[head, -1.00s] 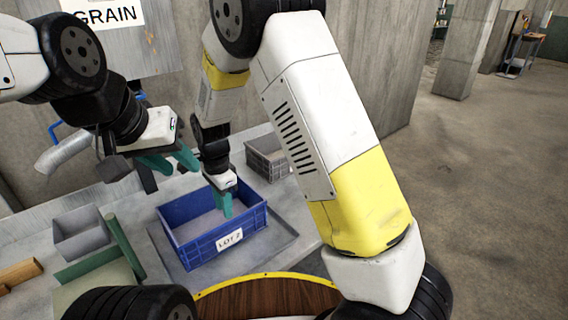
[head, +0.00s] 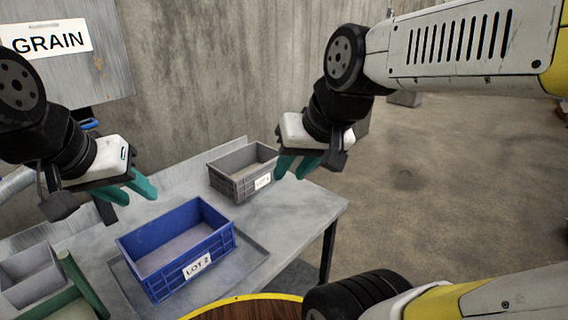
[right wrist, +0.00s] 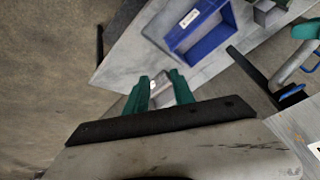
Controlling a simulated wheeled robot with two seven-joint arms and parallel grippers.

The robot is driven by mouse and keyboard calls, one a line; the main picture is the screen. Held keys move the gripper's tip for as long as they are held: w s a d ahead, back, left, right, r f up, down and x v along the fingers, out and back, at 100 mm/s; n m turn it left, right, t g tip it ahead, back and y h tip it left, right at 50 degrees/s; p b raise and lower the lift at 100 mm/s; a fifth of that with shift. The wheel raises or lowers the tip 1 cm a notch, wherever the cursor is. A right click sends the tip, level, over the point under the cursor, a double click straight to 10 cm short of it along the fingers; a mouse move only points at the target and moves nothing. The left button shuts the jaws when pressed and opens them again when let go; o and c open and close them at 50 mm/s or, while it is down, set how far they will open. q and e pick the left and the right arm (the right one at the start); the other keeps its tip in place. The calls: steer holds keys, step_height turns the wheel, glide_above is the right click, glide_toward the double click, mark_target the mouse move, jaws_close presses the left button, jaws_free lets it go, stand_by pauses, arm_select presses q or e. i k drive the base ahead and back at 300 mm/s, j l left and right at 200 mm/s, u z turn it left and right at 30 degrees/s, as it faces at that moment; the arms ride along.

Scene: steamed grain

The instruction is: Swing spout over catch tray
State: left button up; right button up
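The grey spout (head: 14,184) is a tube at the left edge of the head view, mostly cut off or hidden behind my left arm. It also shows in the right wrist view (right wrist: 291,64). The catch tray (head: 248,264) is a flat grey tray on the table under a blue LOT 2 bin (head: 147,262). My left gripper (head: 137,197) is open and empty, in front of the spout and left of the blue bin. My right gripper (head: 290,176) is open and empty, in the air right of the grey LOT 1 bin (head: 232,184).
The table (head: 318,208) ends right of the bins, with open floor beyond. A concrete wall (head: 200,70) stands behind. A wooden, yellow-rimmed round top (head: 250,308) is at the bottom.

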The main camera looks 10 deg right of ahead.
mark_target(17, 180)
steer(key=u, duration=1.3)
